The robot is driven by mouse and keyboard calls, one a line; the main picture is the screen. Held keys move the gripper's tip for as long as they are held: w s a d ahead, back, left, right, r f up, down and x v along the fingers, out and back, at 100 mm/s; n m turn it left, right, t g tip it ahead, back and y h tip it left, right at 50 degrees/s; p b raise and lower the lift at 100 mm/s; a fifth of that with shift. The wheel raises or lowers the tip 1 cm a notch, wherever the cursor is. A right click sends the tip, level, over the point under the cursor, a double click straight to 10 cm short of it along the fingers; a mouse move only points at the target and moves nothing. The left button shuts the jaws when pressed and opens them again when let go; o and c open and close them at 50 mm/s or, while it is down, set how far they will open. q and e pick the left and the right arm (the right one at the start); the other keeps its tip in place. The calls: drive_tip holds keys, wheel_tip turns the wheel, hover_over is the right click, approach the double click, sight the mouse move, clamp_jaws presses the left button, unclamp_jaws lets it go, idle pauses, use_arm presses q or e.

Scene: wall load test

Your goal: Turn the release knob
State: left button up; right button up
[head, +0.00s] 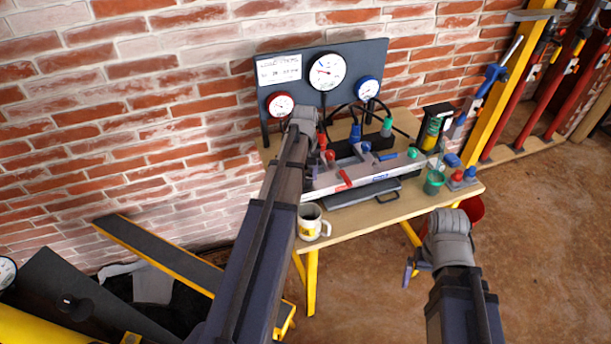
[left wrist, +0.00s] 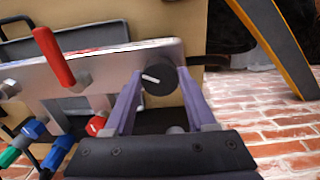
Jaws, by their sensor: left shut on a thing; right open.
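The release knob (left wrist: 160,82) is black and round with a white pointer mark. It sits at the end of the silver pump body (left wrist: 125,62). The left wrist view shows the two purple fingers of my left gripper (left wrist: 161,76) on either side of the knob, closed on it. The white mark points to the left in that view. In the head view my left arm hides the knob and the fingertips. The pump body (head: 360,176) lies on the wooden bench there, with a red lever (head: 344,178). My right gripper (head: 416,268) is open and empty, in front of the bench.
A gauge panel (head: 301,68) stands at the back of the bench (head: 345,222). A mug (head: 311,224) is near the front left edge and a green cup (head: 433,182) at the right. Yellow and red props (head: 484,110) lean on the wall at the right.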

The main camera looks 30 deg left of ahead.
sight(306, 178)
use_arm(q)
drive_tip(key=n, duration=0.5)
drive_tip(key=shift+n, duration=0.3)
idle(0.4)
drive_tip(key=o, duration=1.4)
drive_tip(key=shift+c, duration=0.2)
wheel_tip(306, 178, up, 8)
drive_tip(key=p, duration=0.8)
drive_tip(key=shift+f, duration=0.1)
drive_tip(key=shift+f, duration=0.15)
